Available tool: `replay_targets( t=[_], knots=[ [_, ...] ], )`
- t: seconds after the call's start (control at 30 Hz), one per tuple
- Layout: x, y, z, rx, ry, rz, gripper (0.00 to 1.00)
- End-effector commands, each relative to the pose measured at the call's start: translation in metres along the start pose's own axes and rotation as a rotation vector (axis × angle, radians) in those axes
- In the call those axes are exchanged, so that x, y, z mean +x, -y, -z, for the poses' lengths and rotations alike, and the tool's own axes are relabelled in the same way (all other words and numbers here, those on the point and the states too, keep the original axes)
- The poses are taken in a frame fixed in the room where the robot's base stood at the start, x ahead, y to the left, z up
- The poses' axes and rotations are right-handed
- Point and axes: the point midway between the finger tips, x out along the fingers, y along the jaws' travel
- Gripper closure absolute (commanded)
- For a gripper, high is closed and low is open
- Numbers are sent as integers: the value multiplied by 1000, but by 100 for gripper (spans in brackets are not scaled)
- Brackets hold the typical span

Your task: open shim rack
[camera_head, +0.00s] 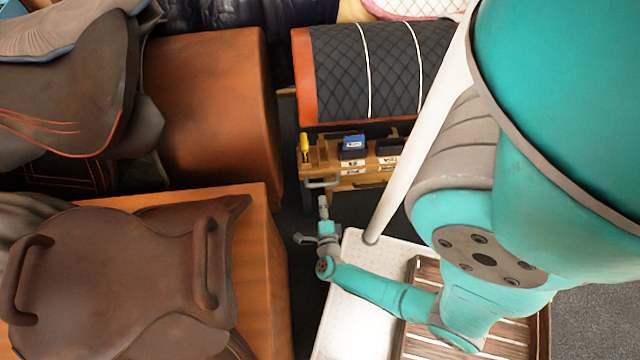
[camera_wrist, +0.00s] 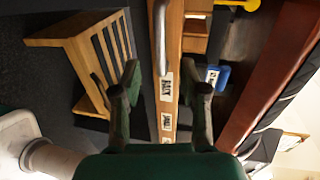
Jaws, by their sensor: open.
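The shim rack (camera_head: 348,172) is a low wooden unit below the quilted black saddle pad roll in the head view. Its wooden front with white labels (camera_wrist: 168,105) runs down the middle of the wrist view. A grey bar handle (camera_head: 322,183) is at the rack's left end; it also shows in the wrist view (camera_wrist: 159,38). My gripper (camera_wrist: 164,88) is open and empty, its two dark fingers on either side of the labelled front in that picture. In the head view my gripper (camera_head: 316,222) is just below the handle, apart from it. The fingertips' depth is hard to tell.
A blue box (camera_head: 353,143) and a yellow-handled tool (camera_head: 304,145) are on the rack's top. A brown saddle (camera_head: 110,270) on an orange-brown block stands at left. A slatted wooden piece (camera_wrist: 85,60) is left of the fingers. Dark floor shows between.

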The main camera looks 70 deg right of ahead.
Motion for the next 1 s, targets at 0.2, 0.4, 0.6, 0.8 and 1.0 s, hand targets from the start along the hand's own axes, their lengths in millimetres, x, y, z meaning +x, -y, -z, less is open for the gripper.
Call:
replay_targets(
  t=[0.2, 0.4, 0.6, 0.8, 1.0],
  knots=[
    [16, 0, 2, 0, -5, -1, 57],
    [34, 1, 1, -1, -4, 1, 57],
    [55, 1, 1, -1, -3, 0, 57],
    [78, 1, 1, -2, -2, 0, 57],
    [94, 0, 1, -3, -1, 0, 57]
  ],
)
